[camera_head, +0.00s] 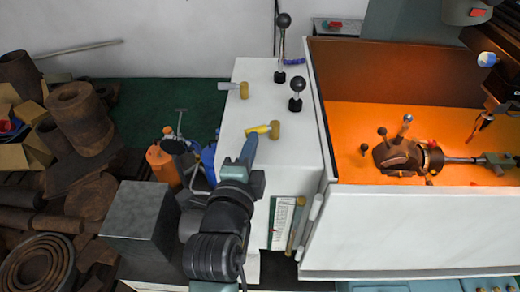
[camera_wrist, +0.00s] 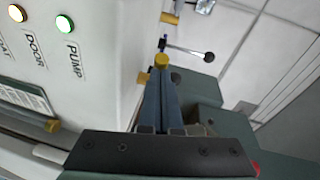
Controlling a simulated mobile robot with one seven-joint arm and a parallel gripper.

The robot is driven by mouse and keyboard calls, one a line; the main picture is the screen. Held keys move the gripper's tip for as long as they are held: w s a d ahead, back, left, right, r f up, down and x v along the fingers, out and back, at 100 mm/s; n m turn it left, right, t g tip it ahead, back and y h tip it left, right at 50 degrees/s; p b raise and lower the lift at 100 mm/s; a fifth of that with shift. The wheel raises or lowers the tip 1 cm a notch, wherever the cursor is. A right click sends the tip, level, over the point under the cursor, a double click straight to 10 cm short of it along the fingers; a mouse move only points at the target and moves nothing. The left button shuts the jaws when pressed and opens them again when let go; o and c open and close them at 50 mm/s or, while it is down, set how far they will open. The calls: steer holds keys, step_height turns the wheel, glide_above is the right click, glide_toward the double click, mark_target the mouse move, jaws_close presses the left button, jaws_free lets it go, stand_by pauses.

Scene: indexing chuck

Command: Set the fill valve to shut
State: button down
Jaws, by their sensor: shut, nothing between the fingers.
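Two small brass valves stand on the white cabinet top; I cannot read which is the fill valve. The nearer valve (camera_head: 275,131) has a yellow handle (camera_head: 259,129) pointing left. The farther valve (camera_head: 244,90) has a pale grey handle (camera_head: 229,86) also pointing left. My gripper (camera_head: 250,138) is shut and empty, its tips close to the yellow handle. In the wrist view my gripper (camera_wrist: 161,85) points at the yellow handle's end (camera_wrist: 161,60), with brass (camera_wrist: 143,78) just left of it. I cannot tell whether they touch.
Two black-knobbed levers (camera_head: 296,104) (camera_head: 283,20) stand on the cabinet right of the valves. In the wrist view a panel has a lit green PUMP button (camera_wrist: 65,23). An orange machine bay (camera_head: 350,140) lies right. Rusty stock (camera_head: 80,115) is piled left.

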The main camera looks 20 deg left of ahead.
mark_target(243, 133)
steer(key=shift+w+a+f+b, duration=0.1)
steer(key=shift+w+a+b, duration=0.25)
steer(key=shift+a+b, duration=0.35)
steer(key=shift+w+a+b, duration=0.3)
steer(key=shift+a+b, duration=0.3)
steer(key=shift+b, duration=0.15)
steer(key=shift+w, duration=0.1)
